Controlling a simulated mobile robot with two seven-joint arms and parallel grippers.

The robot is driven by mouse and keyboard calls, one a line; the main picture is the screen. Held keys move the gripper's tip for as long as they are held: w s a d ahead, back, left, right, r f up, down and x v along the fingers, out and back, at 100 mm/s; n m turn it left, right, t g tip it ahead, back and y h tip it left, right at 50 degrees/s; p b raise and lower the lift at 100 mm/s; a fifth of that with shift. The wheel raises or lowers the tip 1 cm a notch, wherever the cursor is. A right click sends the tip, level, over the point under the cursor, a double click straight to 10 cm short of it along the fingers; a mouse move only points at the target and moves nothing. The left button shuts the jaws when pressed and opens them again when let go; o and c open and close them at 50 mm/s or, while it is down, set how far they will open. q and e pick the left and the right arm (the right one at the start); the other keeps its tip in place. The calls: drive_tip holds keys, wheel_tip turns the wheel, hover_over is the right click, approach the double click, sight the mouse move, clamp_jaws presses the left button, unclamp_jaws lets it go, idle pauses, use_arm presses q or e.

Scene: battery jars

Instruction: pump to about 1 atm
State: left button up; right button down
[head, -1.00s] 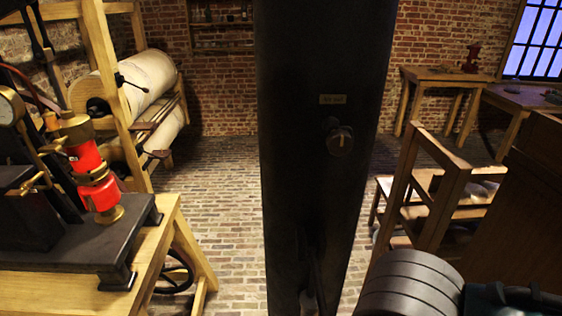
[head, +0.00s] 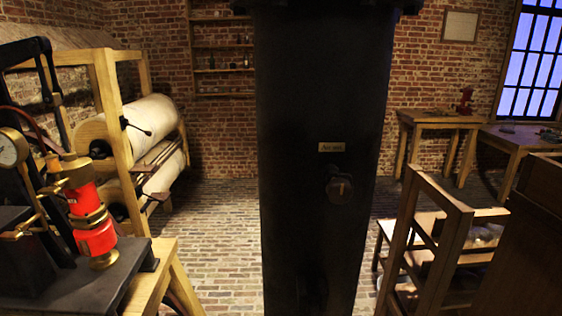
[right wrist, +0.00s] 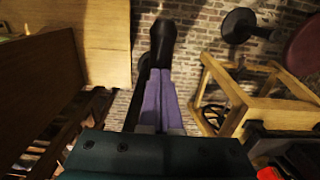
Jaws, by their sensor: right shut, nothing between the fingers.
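A red cylinder with brass bands (head: 92,220) stands upright on a black base (head: 75,285) at the left of the head view. Beside it, at the left edge, is a round brass-rimmed gauge (head: 10,150) with a pale face; its reading is too small to tell. A tall black column (head: 320,100) fills the middle, with a small brass label and a round knob (head: 340,188) on its front. My right gripper (right wrist: 160,73) shows in the right wrist view, its purple fingers shut together and empty. My left gripper is not in view.
The black base rests on a wooden bench (head: 155,285). Behind it is a wooden frame with large pale rolls (head: 150,118). A wooden stand (head: 440,235) and a brown cabinet (head: 525,260) are at right.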

wheel_tip(320, 180, down, 9)
drive_tip(key=b, duration=0.7)
wheel_tip(320, 180, up, 15)
drive_tip(key=p, duration=1.6)
drive_tip(key=shift+f, duration=0.3)
wheel_tip(320, 180, down, 14)
drive_tip(key=b, duration=1.3)
wheel_tip(320, 180, up, 14)
drive_tip(key=p, duration=1.5)
drive_tip(key=shift+r+p, duration=0.25)
drive_tip(key=shift+p, duration=0.1)
drive_tip(key=shift+f, duration=0.25)
drive_tip(key=shift+b, duration=0.3)
